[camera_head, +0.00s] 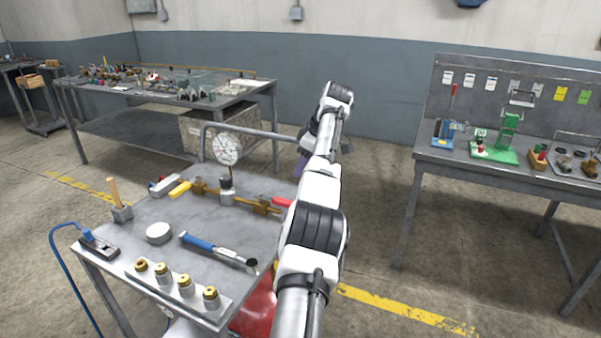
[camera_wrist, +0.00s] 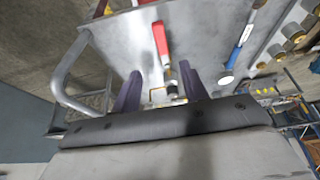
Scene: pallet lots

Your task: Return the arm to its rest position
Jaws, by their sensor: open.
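My arm (camera_head: 318,190) stretches forward from the bottom of the head view, along the right side of a grey metal cart (camera_head: 205,220). My gripper (camera_wrist: 160,88) shows in the wrist view as two purple fingers spread apart, with nothing held between them. In the head view it is mostly hidden behind the arm, with only a bit of purple showing. Beyond the fingers in the wrist view is a brass valve with a red handle (camera_wrist: 160,38) on the cart top. Whether the fingers are clear of it in height is hard to tell.
The cart holds a dial gauge (camera_head: 226,150), a blue-handled hammer (camera_head: 205,245), a wooden-handled tool (camera_head: 113,195) and several brass fittings. A cart rail (camera_head: 255,132) rises at its back. Workbenches stand at the back left (camera_head: 240,98) and right (camera_head: 430,152). Floor between is open.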

